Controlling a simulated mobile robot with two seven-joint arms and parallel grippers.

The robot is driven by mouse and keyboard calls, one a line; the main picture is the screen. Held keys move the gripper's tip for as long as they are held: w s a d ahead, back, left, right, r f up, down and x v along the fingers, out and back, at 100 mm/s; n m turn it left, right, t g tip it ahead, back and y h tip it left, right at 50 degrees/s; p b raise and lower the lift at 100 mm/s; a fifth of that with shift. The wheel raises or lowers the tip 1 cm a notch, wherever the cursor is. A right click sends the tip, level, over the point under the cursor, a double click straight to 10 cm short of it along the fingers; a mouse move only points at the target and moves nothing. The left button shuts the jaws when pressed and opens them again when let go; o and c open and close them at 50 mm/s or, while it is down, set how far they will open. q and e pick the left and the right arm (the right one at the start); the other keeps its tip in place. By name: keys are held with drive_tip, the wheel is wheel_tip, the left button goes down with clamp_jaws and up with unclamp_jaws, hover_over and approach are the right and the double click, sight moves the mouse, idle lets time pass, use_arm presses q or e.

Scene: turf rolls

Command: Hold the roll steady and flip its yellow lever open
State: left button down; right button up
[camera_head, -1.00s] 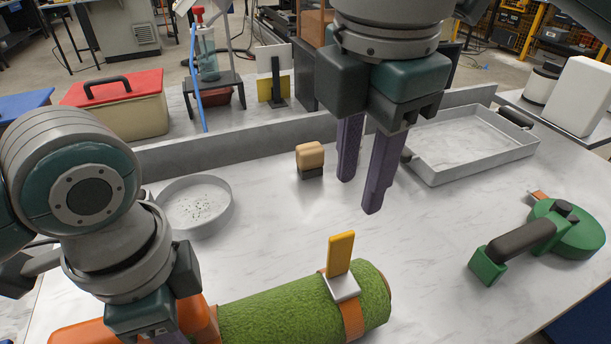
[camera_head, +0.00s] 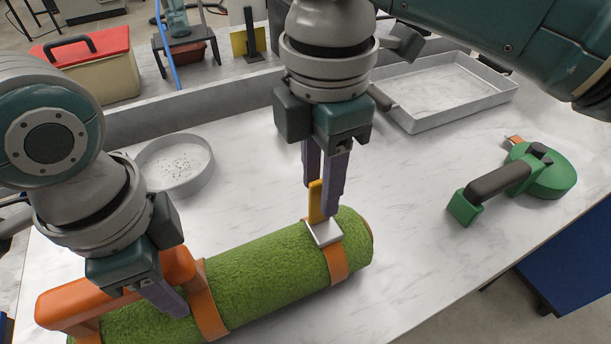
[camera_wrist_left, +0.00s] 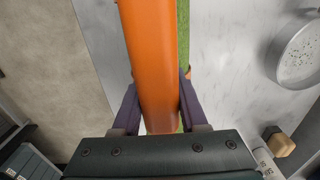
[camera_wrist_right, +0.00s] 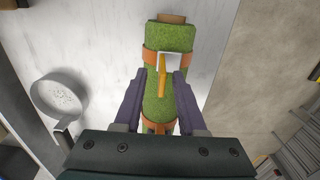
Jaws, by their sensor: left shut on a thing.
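The green turf roll (camera_head: 275,270) lies on the marble-patterned table with orange straps around it. Its yellow lever (camera_head: 316,204) stands upright from a silver buckle (camera_head: 324,232) near the roll's right end. My left gripper (camera_wrist_left: 157,90) is shut on the orange handle (camera_head: 110,292) at the roll's left end. My right gripper (camera_head: 322,185) is open above the buckle, its purple fingers either side of the lever. In the right wrist view the lever (camera_wrist_right: 162,80) shows between the fingertips, with gaps beside it.
A round grey dish (camera_head: 175,165) stands behind the roll. A grey rectangular tray (camera_head: 440,118) is at the back right. A green tool with a black handle (camera_head: 510,182) lies at the right. The table between roll and tool is clear.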

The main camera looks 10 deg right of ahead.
drive_tip(key=shift+f, duration=0.3)
drive_tip(key=shift+c, duration=0.2)
clamp_jaws()
drive_tip(key=shift+w, duration=0.1)
idle(0.9)
